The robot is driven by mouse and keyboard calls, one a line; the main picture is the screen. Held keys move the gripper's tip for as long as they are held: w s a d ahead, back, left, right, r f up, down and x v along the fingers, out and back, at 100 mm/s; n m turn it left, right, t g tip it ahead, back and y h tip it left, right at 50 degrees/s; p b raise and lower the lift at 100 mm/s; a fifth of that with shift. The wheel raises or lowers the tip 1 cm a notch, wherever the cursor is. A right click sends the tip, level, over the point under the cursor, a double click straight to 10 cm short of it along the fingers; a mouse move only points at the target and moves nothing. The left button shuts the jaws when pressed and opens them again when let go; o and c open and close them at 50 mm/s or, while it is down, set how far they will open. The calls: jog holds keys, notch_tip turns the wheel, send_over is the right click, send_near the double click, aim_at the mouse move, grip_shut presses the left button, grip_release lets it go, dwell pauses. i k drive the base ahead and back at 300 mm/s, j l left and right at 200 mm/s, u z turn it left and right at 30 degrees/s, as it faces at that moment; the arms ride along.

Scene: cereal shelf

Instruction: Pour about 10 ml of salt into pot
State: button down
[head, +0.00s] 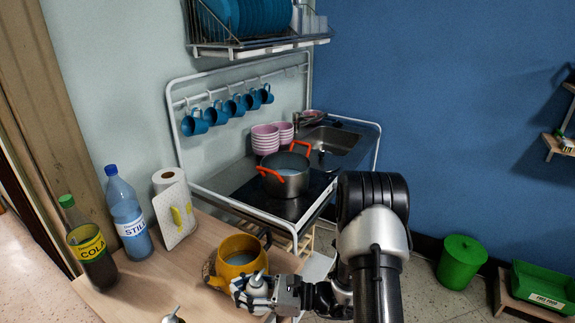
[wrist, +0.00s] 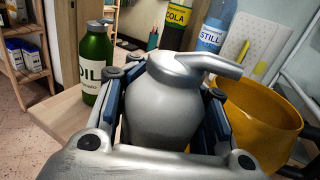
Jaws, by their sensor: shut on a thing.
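A dark metal pot (head: 287,184) with orange handles stands on the black stove top in the head view. Something pale, perhaps liquid, shows inside it. My gripper (head: 254,291) is low in the head view, over the wooden table, nearer than the pot and left of it. In the wrist view my gripper (wrist: 165,92) is shut on a grey container (wrist: 163,112) with a side spout, its blue-lined fingers on both sides. The container looks upright, its spout pointing right. No label shows on it, so I cannot confirm that it is salt. Its bottom is hidden.
A yellow vessel (head: 238,251) stands close to my gripper on the wooden table (head: 150,288). Cola (head: 90,245) and water (head: 129,215) bottles and a paper roll (head: 168,180) stand there too. A green oil bottle (wrist: 97,60) is left of the container. A white rail (head: 222,202) edges the stove counter.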

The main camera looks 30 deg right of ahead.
aim_at(285, 174)
jog(key=i+l, duration=0.15)
jog(key=l, duration=0.25)
jog(key=i+l+z, duration=0.15)
jog(key=l, duration=0.25)
jog(key=i+l, duration=0.25)
jog(key=l, duration=0.15)
